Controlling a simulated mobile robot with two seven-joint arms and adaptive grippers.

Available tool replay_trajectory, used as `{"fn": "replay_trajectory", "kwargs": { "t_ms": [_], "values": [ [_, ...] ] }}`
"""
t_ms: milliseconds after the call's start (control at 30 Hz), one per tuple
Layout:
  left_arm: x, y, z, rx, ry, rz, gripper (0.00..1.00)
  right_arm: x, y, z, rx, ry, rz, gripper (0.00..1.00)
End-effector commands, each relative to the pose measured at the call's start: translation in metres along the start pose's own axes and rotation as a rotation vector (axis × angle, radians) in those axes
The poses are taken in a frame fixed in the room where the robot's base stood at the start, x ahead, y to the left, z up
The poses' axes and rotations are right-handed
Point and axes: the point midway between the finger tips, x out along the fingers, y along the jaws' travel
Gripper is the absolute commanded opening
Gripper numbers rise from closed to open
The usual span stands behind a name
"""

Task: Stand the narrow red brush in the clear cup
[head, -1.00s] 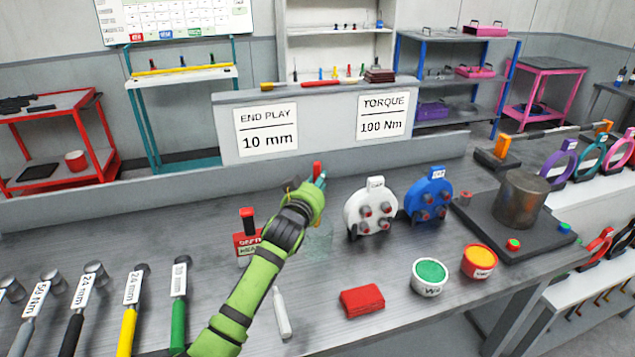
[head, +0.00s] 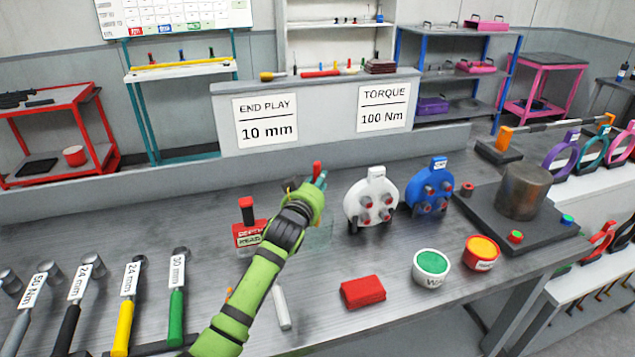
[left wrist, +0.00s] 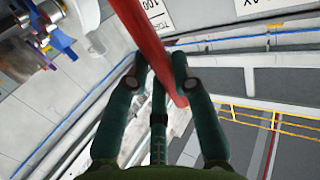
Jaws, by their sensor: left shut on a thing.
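My left gripper (head: 318,183) is shut on the narrow red brush (head: 317,168) and holds it above the bench. In the head view only a short red end of the brush shows above the fingers. In the left wrist view the red brush (left wrist: 146,35) runs between the fingers (left wrist: 158,88), slanting down to the right. The clear cup (head: 322,238) is a faint see-through shape on the bench, just right of my left forearm and below the gripper in the picture. The arm partly hides it. My right gripper is not in view.
A white disc stand (head: 372,203) and a blue one (head: 428,190) stand right of the cup. A red depth-gauge block (head: 247,236) stands left. Several labelled wrenches (head: 177,300) line the left.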

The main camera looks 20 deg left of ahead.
Motion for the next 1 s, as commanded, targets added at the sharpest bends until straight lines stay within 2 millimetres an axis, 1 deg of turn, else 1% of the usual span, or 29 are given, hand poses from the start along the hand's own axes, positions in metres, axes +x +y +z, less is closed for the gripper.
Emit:
{"fn": "replay_trajectory", "kwargs": {
  "t_ms": [633,967,1000],
  "values": [
    [0.002,0.000,0.021,0.000,0.000,0.000,0.00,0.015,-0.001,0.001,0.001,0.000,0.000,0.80],
    [0.002,0.000,0.022,0.000,0.000,0.000,0.00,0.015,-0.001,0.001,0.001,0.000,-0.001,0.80],
    [0.002,0.000,0.022,0.000,0.001,0.000,0.29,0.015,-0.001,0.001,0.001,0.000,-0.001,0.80]
  ]
}}
